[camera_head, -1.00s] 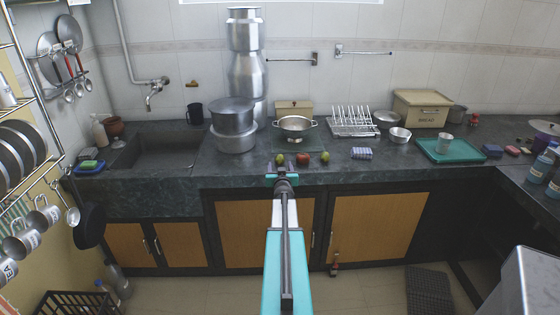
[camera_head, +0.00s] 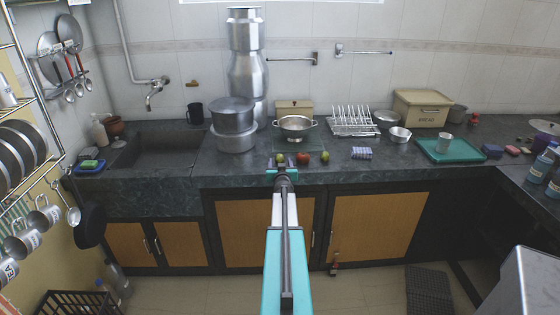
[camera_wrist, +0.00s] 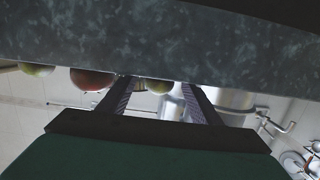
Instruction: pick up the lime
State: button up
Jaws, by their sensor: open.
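The lime (camera_head: 280,159), a small green fruit, sits near the front edge of the dark counter, leftmost in a row of three fruits. In the wrist view, which is upside down, the lime (camera_wrist: 159,87) shows between my two fingers, partly hidden by the counter edge. My gripper (camera_head: 281,164) is open and empty at the front edge, just in front of the lime. I cannot tell whether the fingers touch it.
A red fruit (camera_head: 303,158) and a larger green fruit (camera_head: 325,157) sit right of the lime. A steel colander (camera_head: 296,128) stands behind them. Stacked steel pots (camera_head: 233,125) are at the left, a striped blue-white item (camera_head: 361,153) at the right. The counter's front edge (camera_head: 380,177) is close below my gripper.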

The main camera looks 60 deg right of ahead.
aim_at(280, 156)
jog(key=c, duration=1.1)
jog(key=shift+r, duration=0.1)
jog(key=shift+r+p, duration=1.15)
jog(key=shift+r, duration=0.45)
jog(key=shift+s+a+r, duration=0.1)
jog(key=shift+s+r, duration=0.15)
jog(key=s+a+p, duration=0.1)
jog(key=s+a, duration=0.1)
jog(key=s, duration=0.2)
jog(key=s+a+p, duration=0.1)
jog(key=s+a, duration=0.1)
jog(key=s, duration=0.3)
jog(key=s+a+r+p, duration=0.1)
jog(key=s+a, duration=0.1)
jog(key=s, duration=0.3)
jog(key=shift+s+p, duration=0.1)
jog(key=shift+p, duration=0.2)
